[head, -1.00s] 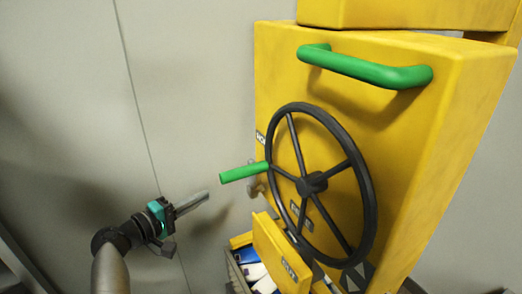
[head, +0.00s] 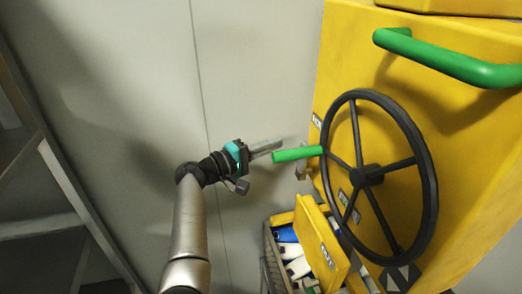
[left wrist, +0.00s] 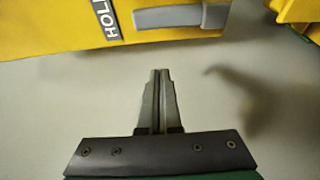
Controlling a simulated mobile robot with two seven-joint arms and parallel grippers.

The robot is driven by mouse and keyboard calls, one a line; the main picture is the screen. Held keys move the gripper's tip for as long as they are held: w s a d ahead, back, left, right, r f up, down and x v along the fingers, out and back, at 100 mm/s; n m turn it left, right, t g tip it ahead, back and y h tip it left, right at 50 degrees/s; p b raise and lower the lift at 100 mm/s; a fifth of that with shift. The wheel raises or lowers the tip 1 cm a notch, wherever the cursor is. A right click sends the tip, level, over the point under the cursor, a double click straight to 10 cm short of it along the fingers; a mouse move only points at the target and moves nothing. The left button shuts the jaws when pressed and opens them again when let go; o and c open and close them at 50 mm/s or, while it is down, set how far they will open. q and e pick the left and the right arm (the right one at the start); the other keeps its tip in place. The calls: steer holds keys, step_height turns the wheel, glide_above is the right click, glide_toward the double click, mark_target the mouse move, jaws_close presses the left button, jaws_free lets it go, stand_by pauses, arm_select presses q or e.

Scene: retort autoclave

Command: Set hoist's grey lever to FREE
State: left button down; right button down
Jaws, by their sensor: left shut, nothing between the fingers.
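The hoist is a yellow box (head: 352,62) with a black spoked handwheel with a green grip (head: 297,154) on its face. The grey lever (head: 301,172) sits at the box's left edge, partly behind the wheel's grip. My right gripper is not in view.
The black handwheel (head: 428,180) stands out right of the lever. A green bar handle (head: 450,60) is at the upper right. Below is a grey crate (head: 272,262) with blue and white bottles, beside a yellow panel (head: 322,240). A pale wall (head: 110,90) fills the left.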

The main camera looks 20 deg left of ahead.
mark_target(303, 160)
arm_select(q)
steer(key=d+p, duration=0.1)
steer(key=d, duration=0.3)
steer(key=shift+d, duration=0.3)
stand_by(0.4)
